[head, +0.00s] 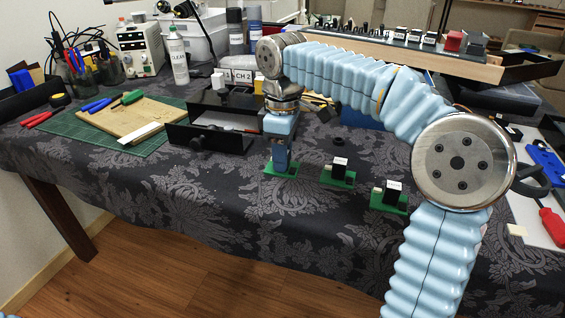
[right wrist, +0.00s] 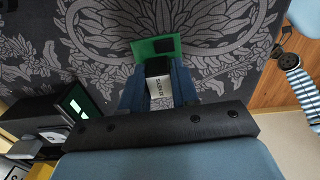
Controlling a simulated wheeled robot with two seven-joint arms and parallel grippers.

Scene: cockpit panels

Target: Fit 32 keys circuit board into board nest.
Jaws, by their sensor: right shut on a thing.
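My right gripper (head: 279,163) is shut on a green circuit board (head: 270,169) by its black block. In the right wrist view the gripper (right wrist: 158,88) has its fingers on both sides of the block, and the board (right wrist: 147,48) sticks out beyond the fingertips. A white label on the block is partly readable and seems to say keys. The board is at or just above the cloth; I cannot tell which. Left of it stands an open black housing (head: 226,105) with labels including CH 2. I cannot make out the board nest for certain. My left gripper is out of view.
Two similar green boards with labelled black blocks, one in the middle (head: 338,175) and one nearer (head: 390,201), lie right of the gripper. A green cutting mat (head: 60,142) with tools lies at left. A wooden-sided panel (head: 470,66) stands behind my arm. The front cloth is clear.

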